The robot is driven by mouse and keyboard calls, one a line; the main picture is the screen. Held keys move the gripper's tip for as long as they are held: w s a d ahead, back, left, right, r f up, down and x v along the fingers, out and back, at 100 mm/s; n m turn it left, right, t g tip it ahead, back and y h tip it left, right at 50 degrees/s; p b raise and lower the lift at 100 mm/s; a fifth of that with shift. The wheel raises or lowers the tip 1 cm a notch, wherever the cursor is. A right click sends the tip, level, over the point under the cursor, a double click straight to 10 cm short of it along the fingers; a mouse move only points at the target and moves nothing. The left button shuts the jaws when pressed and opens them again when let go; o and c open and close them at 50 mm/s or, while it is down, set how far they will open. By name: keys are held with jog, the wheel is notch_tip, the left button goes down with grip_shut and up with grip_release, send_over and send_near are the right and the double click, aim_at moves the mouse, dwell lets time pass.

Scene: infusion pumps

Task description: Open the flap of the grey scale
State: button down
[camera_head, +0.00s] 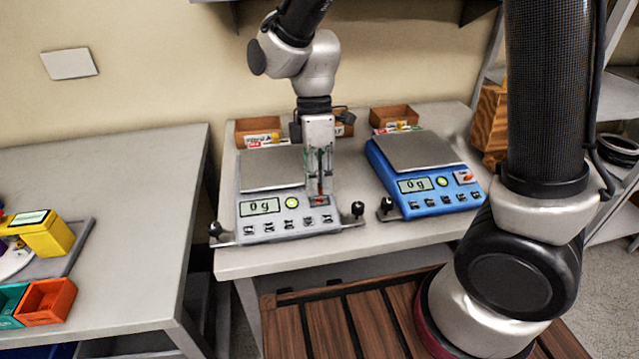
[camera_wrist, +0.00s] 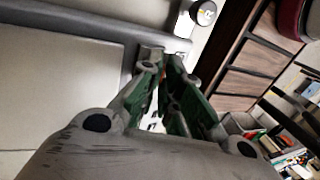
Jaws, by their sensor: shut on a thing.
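The grey scale (camera_head: 288,223) stands at the front left of the middle table. It has a flat weighing plate (camera_head: 268,170), and its display (camera_head: 261,207) reads "0 g". The flap (camera_head: 320,201) is at the right end of its front panel, mostly hidden by my fingers, with a bit of red showing. My gripper (camera_head: 319,190) points down there, its fingers nearly together and shut on the flap. In the wrist view my gripper (camera_wrist: 162,66) shows green-padded fingers close together. I cannot tell how far the flap is raised.
A blue scale (camera_head: 428,200) stands to the right, also reading "0 g". Black-knobbed bars (camera_head: 357,209) stick out beside the grey scale. Small brown boxes (camera_head: 393,115) stand at the back. A left table (camera_head: 120,255) holds a yellow device and coloured bins.

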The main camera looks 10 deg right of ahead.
jog(key=w+g, duration=0.1)
jog(key=g, duration=0.1)
jog(key=w+g, duration=0.1)
jog(key=g, duration=0.2)
jog(key=shift+w+r, duration=0.1)
jog(key=shift+r, duration=0.05)
jog(key=g, duration=0.2)
jog(key=w+g, duration=0.1)
jog(key=g, duration=0.1)
jog(key=w+g, duration=0.1)
jog(key=g, duration=0.1)
jog(key=shift+f, duration=0.3)
jog(key=shift+g, duration=0.3)
jog(key=c, duration=1.6)
grip_release()
